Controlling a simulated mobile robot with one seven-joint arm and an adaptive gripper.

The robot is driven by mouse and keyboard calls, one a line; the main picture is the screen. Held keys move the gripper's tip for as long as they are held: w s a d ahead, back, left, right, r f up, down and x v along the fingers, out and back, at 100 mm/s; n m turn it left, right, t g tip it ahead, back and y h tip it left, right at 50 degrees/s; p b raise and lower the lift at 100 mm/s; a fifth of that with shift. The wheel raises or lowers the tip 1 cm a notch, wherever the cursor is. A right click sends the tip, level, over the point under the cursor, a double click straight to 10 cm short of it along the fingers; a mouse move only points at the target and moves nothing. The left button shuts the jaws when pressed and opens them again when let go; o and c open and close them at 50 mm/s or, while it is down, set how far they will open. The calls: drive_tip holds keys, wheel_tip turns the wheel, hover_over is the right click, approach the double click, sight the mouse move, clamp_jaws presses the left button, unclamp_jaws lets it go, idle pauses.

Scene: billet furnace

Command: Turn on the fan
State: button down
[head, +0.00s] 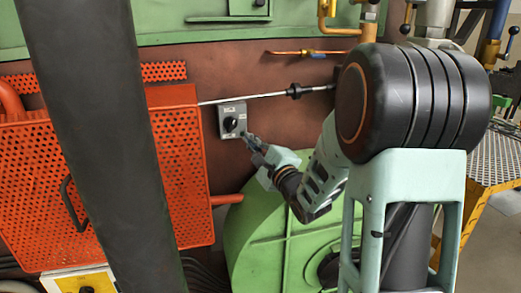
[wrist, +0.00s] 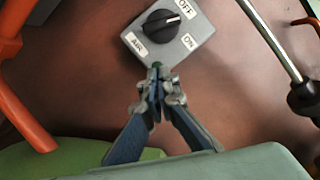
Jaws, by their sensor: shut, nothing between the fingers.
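A grey switch box (head: 232,120) with a black rotary knob (head: 230,124) is on the brown wall. In the wrist view the knob (wrist: 160,23) carries a white mark on its right side, and white labels surround it: OFF at the upper right, ON at the lower right, and one at the left that seems to read AIR. My gripper (head: 247,138) is shut and empty, just right of and below the box. In the wrist view my gripper's fingertips (wrist: 157,72) lie at the box's lower edge, below the knob. I cannot tell if they touch it.
An orange perforated guard (head: 180,170) stands left of the box. A thin metal rod (head: 265,96) crosses just above and right. A large green round housing (head: 275,225) lies below my gripper. A copper pipe with a valve (head: 305,53) is higher up.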

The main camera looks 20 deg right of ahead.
sight(230, 132)
drive_tip(key=shift+s+a+r, duration=0.1)
drive_tip(key=shift+a+r, duration=0.35)
drive_tip(key=shift+a, duration=0.4)
drive_tip(key=shift+s+a+r, duration=0.1)
drive_tip(key=shift+a+r, duration=0.3)
drive_tip(key=shift+a, duration=0.45)
drive_tip(key=shift+a+m, duration=0.15)
drive_tip(key=shift+m, duration=0.15)
drive_tip(key=m, duration=0.1)
drive_tip(key=a+m+b, duration=0.1)
drive_tip(key=shift+m+t+h, duration=0.3)
drive_tip(key=shift+m, duration=0.1)
drive_tip(key=shift+a+r+b, duration=0.1)
drive_tip(key=shift+a+b, duration=0.1)
drive_tip(key=shift+b, duration=0.1)
